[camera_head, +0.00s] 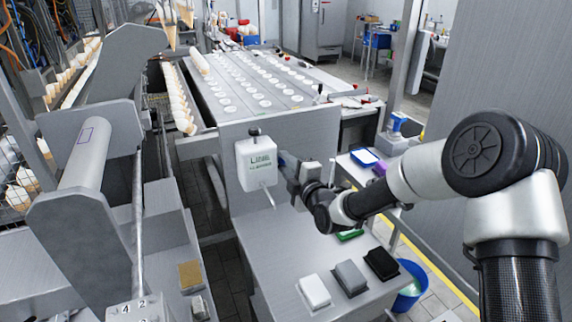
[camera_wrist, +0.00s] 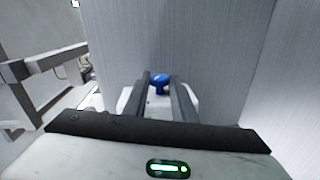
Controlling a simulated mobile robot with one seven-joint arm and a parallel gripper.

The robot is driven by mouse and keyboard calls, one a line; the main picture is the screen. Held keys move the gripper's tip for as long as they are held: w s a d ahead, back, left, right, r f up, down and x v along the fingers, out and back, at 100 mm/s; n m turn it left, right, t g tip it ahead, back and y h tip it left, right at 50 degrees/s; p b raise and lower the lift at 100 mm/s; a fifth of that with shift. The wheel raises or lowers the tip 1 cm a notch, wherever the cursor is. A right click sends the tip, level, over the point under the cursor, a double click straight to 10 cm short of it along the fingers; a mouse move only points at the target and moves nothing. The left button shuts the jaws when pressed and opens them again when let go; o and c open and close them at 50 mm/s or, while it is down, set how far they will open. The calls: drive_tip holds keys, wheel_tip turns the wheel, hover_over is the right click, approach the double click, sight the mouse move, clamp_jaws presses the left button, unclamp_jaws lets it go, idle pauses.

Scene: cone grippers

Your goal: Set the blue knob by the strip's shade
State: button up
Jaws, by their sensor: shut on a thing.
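A blue knob (camera_wrist: 159,84) shows in the wrist view between the two fingers of my gripper (camera_wrist: 160,78). The fingers are shut on it, and a pale surface lies beside and below it. In the head view my gripper (camera_head: 287,160) is at the right side of the white dispenser box (camera_head: 257,165), in front of the grey panel. The knob is hidden there, and its angle and any marks around it cannot be read. I cannot pick out the strip for certain in either view.
On the bench (camera_head: 262,245) stand a white block (camera_head: 314,290), a grey block (camera_head: 350,277) and a black block (camera_head: 382,263). A green item (camera_head: 349,235) lies partly behind my arm. A blue bin (camera_head: 409,288) stands right. A grey wall fills the right side.

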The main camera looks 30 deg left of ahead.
drive_tip(key=r+g+h+p, duration=0.1)
drive_tip(key=g+h+p, duration=0.1)
drive_tip(key=p, duration=0.3)
drive_tip(key=a+r+g+h+p, duration=0.1)
drive_tip(key=g+h+p, duration=0.1)
drive_tip(key=h+p, duration=0.2)
drive_tip(key=w+r+g+h+p, duration=0.1)
drive_tip(key=g+h+p, duration=0.2)
drive_tip(key=p, duration=0.3)
drive_tip(key=shift+a, duration=0.2)
drive_tip(key=shift+w+a+f+g+h+p, duration=0.1)
drive_tip(key=shift+w+g+h+p, duration=0.05)
drive_tip(key=shift+g+h+p, duration=0.5)
drive_tip(key=shift+a+g+h, duration=0.15)
drive_tip(key=shift+g+h, duration=0.2)
drive_tip(key=shift+h, duration=0.2)
